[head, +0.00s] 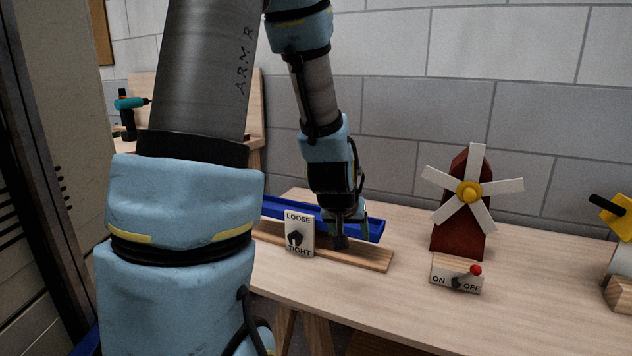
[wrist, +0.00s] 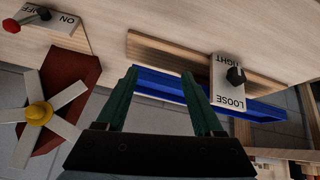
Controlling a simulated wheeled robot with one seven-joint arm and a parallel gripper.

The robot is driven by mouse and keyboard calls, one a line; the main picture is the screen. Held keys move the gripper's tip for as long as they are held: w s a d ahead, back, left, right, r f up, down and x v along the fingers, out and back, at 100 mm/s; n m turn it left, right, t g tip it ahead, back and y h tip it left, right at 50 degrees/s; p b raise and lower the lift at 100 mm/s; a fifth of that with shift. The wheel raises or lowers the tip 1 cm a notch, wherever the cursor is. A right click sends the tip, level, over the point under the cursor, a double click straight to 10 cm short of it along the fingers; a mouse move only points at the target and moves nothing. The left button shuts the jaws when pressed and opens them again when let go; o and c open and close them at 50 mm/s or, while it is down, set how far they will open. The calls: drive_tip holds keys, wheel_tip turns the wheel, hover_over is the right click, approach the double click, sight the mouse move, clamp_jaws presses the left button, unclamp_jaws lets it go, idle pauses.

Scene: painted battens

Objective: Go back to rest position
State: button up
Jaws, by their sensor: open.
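My gripper (head: 341,241) hangs at the end of my arm over the workbench, pointing down, close to a blue long piece and a bare wooden batten. In the wrist view its two green fingers (wrist: 160,74) are spread apart with nothing held between them. The blue piece (head: 372,228) lies behind the wooden batten (head: 372,257); it also shows behind the fingers in the wrist view (wrist: 160,83). Whether a fingertip touches either piece, I cannot tell. My arm hides part of the blue piece.
A LOOSE/TIGHT box (head: 300,220) with a black knob stands at the batten, left of my gripper. A windmill (head: 459,235) and an ON/OFF box (head: 443,269), its red-tipped lever toward OFF, stand to the right. A yellow-topped object (head: 617,222) is at the right edge. The wall is behind.

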drive_tip(key=s+a+r+n+g+y, duration=0.1)
drive_tip(key=s+a+g+y, duration=0.3)
drive_tip(key=s+a, duration=0.95)
wheel_tip(320, 180, up, 12)
drive_tip(key=w+g+h+p, duration=0.1)
drive_tip(key=w+p, duration=0.1)
drive_tip(key=p, duration=1)
drive_tip(key=shift+w+a+r+p, duration=0.2)
drive_tip(key=shift+a+r+p, duration=0.05)
drive_tip(key=shift+a+p, duration=0.15)
drive_tip(key=shift+c, duration=0.3)
